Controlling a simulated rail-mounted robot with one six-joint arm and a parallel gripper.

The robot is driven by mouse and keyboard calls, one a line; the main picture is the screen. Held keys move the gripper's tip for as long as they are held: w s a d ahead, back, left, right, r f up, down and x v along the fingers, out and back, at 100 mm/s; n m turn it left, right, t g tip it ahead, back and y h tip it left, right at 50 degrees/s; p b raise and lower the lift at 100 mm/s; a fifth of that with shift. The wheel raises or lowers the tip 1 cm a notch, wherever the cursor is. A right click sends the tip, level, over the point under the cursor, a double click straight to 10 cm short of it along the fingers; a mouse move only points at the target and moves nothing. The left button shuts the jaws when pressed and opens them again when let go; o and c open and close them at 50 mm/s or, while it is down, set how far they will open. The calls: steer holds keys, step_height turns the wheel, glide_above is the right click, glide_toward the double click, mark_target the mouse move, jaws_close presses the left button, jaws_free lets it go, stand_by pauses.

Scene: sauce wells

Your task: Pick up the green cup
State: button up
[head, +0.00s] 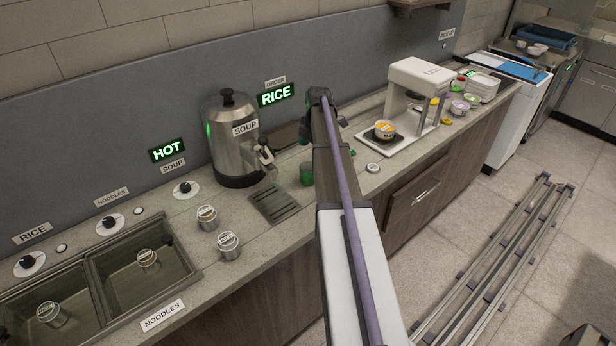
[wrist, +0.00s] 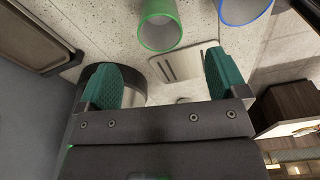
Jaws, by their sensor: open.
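The green cup (head: 306,173) stands on the counter to the right of the soup urn's drip grate in the head view, partly beside my arm. In the wrist view the green cup (wrist: 160,26) shows at the top, beyond the fingertips and roughly centred between them. My gripper (wrist: 161,78) is open, with its two green pads wide apart and nothing between them. The cup is apart from the pads. In the head view my arm hides much of the gripper.
A blue-rimmed cup (wrist: 243,10) is close to the green one in the wrist view. The steel soup urn (head: 232,140) stands left of the green cup, with a drip grate (head: 274,203) in front. A white machine (head: 415,95) holding a bowl stands to the right.

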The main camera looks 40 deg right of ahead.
mark_target(307, 174)
steer(key=f+b, duration=0.3)
steer(key=a+f+b, duration=0.1)
steer(key=f+b, duration=0.7)
steer(key=shift+w+a+f, duration=0.15)
steer(key=shift+w+a, duration=0.05)
steer(key=shift+a, duration=0.1)
steer(key=shift+r, duration=0.25)
steer(key=c, duration=1)
steer(key=shift+c, duration=0.2)
step_height(307, 174, up, 10)
steer(key=p, duration=1)
